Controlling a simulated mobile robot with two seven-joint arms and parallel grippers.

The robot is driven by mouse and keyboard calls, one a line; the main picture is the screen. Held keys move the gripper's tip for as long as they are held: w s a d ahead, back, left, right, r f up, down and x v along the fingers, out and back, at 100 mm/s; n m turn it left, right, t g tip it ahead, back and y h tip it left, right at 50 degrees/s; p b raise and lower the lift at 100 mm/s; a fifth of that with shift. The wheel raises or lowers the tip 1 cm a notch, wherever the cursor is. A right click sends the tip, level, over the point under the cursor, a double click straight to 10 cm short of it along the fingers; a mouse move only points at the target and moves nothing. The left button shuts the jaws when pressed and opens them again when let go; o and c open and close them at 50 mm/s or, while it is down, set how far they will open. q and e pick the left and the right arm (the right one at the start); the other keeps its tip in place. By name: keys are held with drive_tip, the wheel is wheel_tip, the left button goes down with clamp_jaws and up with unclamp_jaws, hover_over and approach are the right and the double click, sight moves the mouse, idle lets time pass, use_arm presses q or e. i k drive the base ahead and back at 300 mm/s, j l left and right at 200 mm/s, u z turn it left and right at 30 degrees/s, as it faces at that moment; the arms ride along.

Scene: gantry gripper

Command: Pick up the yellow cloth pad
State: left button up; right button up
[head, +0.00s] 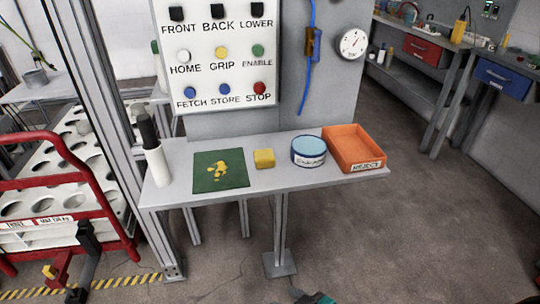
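The yellow cloth pad (264,158) is a small, thick, block-like piece lying on the grey shelf (178,193). It sits between a green mat (205,183) with a yellow stain on its left and a round blue-and-white tin (308,152) on its right, apart from both. Nothing touches or covers it. I cannot make out either gripper in the head view. A dark and teal piece (318,298) shows at the bottom edge, too cut off to identify.
An orange reject tray (372,166) stands at the shelf's right end. A white bottle with a dark top (154,162) stands at its left end. A button panel (219,52) rises behind. A red-framed trolley (62,136) and a metal post are at left. Floor at right is clear.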

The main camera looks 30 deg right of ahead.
sight(264, 158)
drive_tip(key=l+u, duration=0.1)
drive_tip(key=l, duration=0.85)
drive_tip(key=k+l+u, duration=0.1)
drive_tip(key=l, duration=0.85)
